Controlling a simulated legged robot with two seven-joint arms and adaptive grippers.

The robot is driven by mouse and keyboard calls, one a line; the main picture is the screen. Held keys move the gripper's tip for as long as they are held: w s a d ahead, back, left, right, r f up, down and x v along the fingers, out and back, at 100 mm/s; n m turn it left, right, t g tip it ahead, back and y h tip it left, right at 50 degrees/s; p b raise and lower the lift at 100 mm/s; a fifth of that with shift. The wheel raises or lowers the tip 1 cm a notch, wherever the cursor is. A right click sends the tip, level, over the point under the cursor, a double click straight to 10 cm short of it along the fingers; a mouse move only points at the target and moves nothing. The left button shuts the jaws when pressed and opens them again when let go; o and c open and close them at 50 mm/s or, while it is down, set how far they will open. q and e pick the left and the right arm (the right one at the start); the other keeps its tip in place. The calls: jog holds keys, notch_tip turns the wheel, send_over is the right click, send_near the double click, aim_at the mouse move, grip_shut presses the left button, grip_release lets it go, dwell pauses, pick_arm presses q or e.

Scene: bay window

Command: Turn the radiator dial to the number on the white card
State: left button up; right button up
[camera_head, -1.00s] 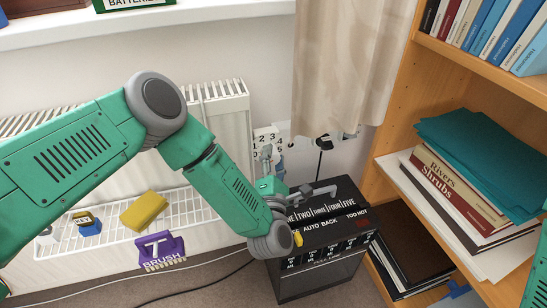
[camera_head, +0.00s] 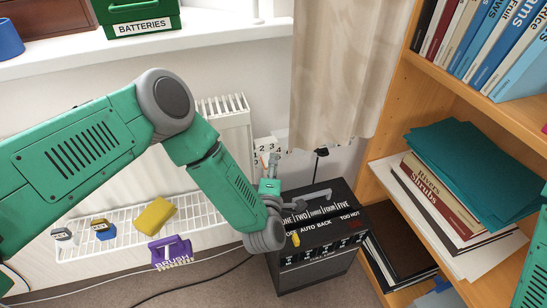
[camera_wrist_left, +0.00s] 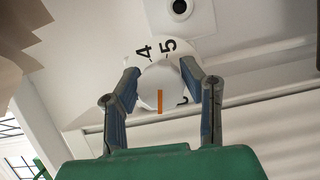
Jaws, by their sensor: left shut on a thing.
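The white radiator dial (camera_wrist_left: 160,80) is in the middle of the wrist view, with an orange mark on its lower part in that picture. The numbers 4 and 5 show on the white face beyond it; another black mark at its right is partly hidden. My left gripper (camera_wrist_left: 161,72) is shut on the dial, one finger on each side. In the head view my left gripper (camera_head: 269,163) is at the right end of the white radiator (camera_head: 237,125), below a white panel of numbers (camera_head: 266,145). I cannot make out a separate white card. My right gripper is out of view.
A black box with white lettering (camera_head: 318,260) stands on the floor just below my left gripper. A yellow sponge (camera_head: 155,216) and a purple brush (camera_head: 171,252) are at the radiator's rack. A curtain (camera_head: 335,70) hangs behind, and a wooden bookcase (camera_head: 398,120) is at the right.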

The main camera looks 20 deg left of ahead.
pick_arm(q)
jog(key=m+g+p, duration=0.2)
jog(key=m+p, duration=0.2)
jog(key=shift+m, duration=0.4)
jog(key=shift+f+m+g+y+p, duration=0.15)
jog(key=shift+m+g+y+p, duration=0.15)
jog(key=shift+m+g+p, duration=0.45)
jog(key=shift+s+a+f+m+g+y+p, duration=0.1)
jog(key=shift+m+g+y+p, duration=0.25)
jog(key=shift+m+p, duration=0.45)
jog(key=shift+m, duration=0.25)
jog(key=o, duration=1.1)
